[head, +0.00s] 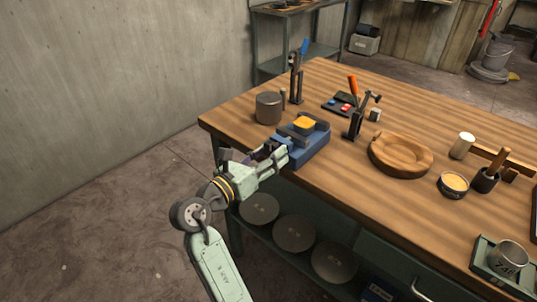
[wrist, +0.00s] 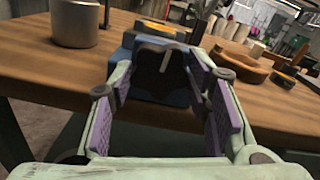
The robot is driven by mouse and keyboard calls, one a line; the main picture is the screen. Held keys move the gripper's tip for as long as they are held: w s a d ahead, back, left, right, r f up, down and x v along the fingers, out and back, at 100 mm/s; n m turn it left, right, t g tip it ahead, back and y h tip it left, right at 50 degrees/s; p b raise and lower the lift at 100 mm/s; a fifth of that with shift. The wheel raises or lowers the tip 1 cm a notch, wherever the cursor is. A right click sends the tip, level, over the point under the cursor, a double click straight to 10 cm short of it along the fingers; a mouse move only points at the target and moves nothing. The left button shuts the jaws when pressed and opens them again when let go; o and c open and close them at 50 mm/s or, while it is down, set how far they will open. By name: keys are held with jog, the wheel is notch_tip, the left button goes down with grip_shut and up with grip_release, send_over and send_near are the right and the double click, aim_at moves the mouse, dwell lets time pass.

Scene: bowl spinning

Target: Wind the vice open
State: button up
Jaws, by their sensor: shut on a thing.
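The blue vice (head: 311,143) sits at the near left edge of the workbench, with a yellow-orange piece (head: 304,123) at its top. My gripper (head: 276,156) reaches up to the vice's near face from the lower left. In the wrist view the vice (wrist: 125,62) is straight ahead, and a short pale bar of its handle (wrist: 166,62) stands between my purple-padded fingers (wrist: 160,80). The fingers are spread wide and shut on the handle. The exact contact at the fingertips is dark and hard to see. How far the vice's jaws are apart is unclear.
A grey metal mug (head: 268,107) stands left of the vice. Two dark upright clamps, one nearer (head: 355,122) and one farther (head: 296,80), stand behind it. A wooden bowl (head: 400,168) is to the right. Round discs (head: 294,232) lie on the shelf below the bench top.

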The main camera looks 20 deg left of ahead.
jog(key=shift+n, duration=0.5)
jog(key=o, duration=1.2)
jog(key=shift+c, duration=0.2)
jog(key=shift+s, duration=0.1)
jog(key=v, duration=1.2)
